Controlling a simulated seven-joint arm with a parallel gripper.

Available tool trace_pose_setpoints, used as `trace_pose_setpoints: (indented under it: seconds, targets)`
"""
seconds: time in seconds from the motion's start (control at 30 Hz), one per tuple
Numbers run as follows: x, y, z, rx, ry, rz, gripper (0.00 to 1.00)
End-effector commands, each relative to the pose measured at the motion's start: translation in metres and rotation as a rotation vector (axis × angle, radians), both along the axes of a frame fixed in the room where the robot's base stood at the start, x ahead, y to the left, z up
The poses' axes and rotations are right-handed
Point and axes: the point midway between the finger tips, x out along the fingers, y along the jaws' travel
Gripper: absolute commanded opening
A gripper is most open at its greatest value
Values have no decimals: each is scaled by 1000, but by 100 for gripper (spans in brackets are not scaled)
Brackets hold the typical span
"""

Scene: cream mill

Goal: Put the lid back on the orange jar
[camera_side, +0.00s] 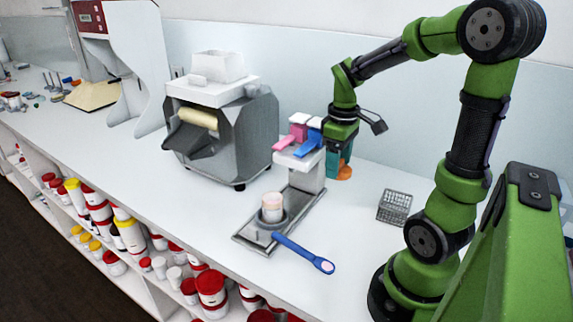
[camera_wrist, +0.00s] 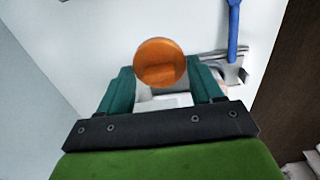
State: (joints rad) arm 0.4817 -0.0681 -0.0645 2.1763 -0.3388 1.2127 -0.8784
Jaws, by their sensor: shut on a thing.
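My gripper (camera_wrist: 160,80) has two teal fingers and points down behind the small dispensing stand in the side view. It is shut on an orange round piece (camera_wrist: 160,58), which fills the space between the fingertips in the wrist view. A darker patch shows on its face. In the side view the orange piece (camera_side: 344,172) shows low at the fingertips, close to the counter; I cannot tell whether it touches. I cannot tell whether this piece is the orange jar, its lid or both together. No separate orange jar or loose lid is clear in either view.
A stand with pink and blue levers (camera_side: 300,145) is just left of my gripper. A pale pot (camera_side: 272,207) sits on its base, with a blue spatula (camera_side: 305,254) in front. A grey mill (camera_side: 225,135) stands left; a wire rack (camera_side: 395,207) is right. Counter between is clear.

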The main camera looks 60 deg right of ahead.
Motion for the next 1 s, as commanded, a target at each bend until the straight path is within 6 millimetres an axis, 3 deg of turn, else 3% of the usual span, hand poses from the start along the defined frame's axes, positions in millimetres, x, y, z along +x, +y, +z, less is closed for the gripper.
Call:
trace_pose_setpoints:
  seconds: [0.1,0.43,0.67,1.0]
  targets:
    - [2,-1,38,-5,-8,2,37]
    - [1,0,104,-2,-3,1,37]
    - [44,23,102,-3,4,168,37]
    - [107,76,100,-2,3,426,37]
